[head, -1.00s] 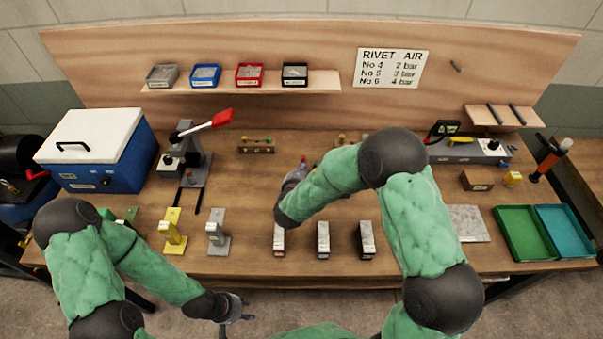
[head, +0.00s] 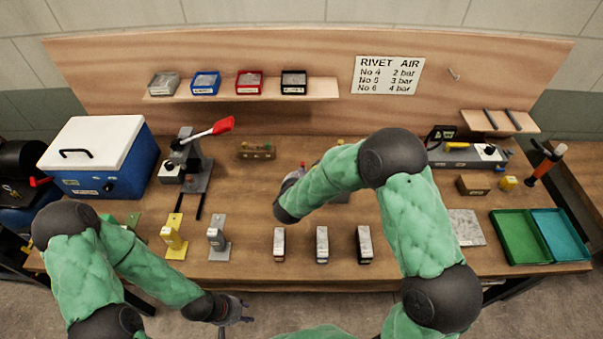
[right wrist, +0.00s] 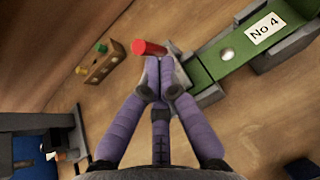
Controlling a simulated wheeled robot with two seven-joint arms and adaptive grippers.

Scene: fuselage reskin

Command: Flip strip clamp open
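In the right wrist view, a green strip (right wrist: 225,58) with a white "No 4" label lies in a grey holder. A grey clamp part (right wrist: 205,95) sits at its near end, with a red handle (right wrist: 150,47) beside it. My right gripper (right wrist: 161,88) has its purple fingertips together just below the red handle; contact with it is unclear. In the head view, my right gripper (head: 294,176) is mostly behind my right forearm, which also hides the strip and clamp. My left gripper (head: 240,311) hangs empty at the table's front edge; its fingers are too small to judge.
A block with coloured pegs (head: 256,151) and a red-handled press (head: 192,160) stand left of the right gripper. A blue cooler (head: 100,158) is further left. Several small blocks, including one grey-topped block (head: 322,244), line the front. Green (head: 519,237) and teal trays lie right.

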